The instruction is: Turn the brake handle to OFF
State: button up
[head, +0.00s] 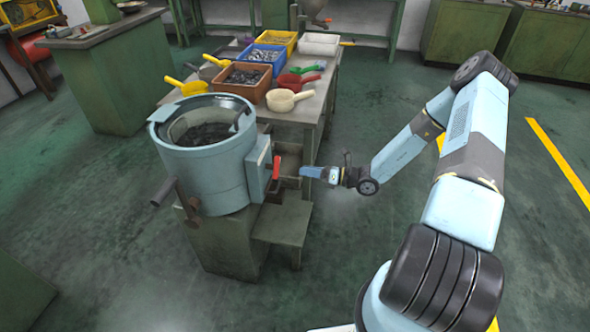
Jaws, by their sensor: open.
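A round blue-grey drum machine (205,172) stands at the left centre of the head view, on a green base. A small box on its right side carries a red handle (276,168), which stands roughly upright. A lever with a dark grip (163,191) sticks out at the drum's lower left. No OFF marking is readable, and I cannot tell from labels which one is the brake handle. My gripper (303,172) points left towards the red handle, a short gap to its right. It is open and appears empty; its fingers are small here.
A work table (312,105) behind the drum holds bins of parts and several coloured scoops. A low green step (281,221) stands below my gripper. Green cabinets (118,75) stand at the back left. The floor (330,265) in front is clear.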

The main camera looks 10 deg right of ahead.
jog(key=shift+v, duration=1.1)
